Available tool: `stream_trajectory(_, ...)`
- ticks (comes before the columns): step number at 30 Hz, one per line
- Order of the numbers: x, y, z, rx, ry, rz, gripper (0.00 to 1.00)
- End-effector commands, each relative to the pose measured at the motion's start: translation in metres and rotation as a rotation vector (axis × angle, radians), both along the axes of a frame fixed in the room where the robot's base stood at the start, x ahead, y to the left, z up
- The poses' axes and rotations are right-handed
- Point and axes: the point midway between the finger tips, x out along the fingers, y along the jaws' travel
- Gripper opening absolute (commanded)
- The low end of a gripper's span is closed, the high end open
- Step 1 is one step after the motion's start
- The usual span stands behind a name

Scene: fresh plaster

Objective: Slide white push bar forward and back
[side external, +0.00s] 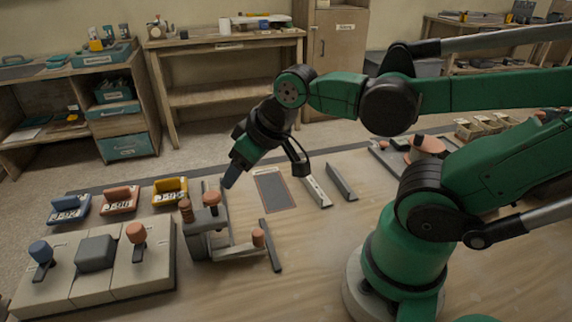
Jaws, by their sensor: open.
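My gripper (231,175) hangs at the end of my green arm, tilted down to the left above the table. Its fingertips are dark and small, beside and a little above the grey fixture with brown knobs (205,242). It appears to hold nothing. A long pale bar (316,191), likely the white push bar, lies on the table to the right of my gripper. Its far end is partly hidden behind a dark cable loop and my wrist. My gripper is apart from this bar.
A dark grey bar (341,182) lies right of the pale bar, and a flat grey panel (273,190) lies left of it. A lever box (95,268) stands at the front left. Blue, red and yellow labelled bins (120,200) line the left edge. Bare table lies in front.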

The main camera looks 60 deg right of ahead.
Motion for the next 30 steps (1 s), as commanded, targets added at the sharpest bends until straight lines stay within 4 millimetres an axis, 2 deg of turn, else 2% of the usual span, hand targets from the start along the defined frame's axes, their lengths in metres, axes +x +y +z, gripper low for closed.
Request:
stream_trajectory(1,0.001,-0.001,0.002,0.007,-0.026,-0.018,0.38)
stream_trajectory(5,-0.005,0.009,0.001,0.051,0.018,-0.105,0.01)
stream_trajectory(9,-0.023,0.023,-0.002,0.084,0.143,-0.295,0.00)
stream_trajectory(16,-0.043,0.030,0.000,0.073,0.217,-0.569,0.00)
stream_trajectory(22,-0.042,0.028,-0.007,0.070,0.218,-0.611,0.00)
stream_trajectory(30,-0.034,0.023,-0.035,0.071,0.219,-0.610,0.00)
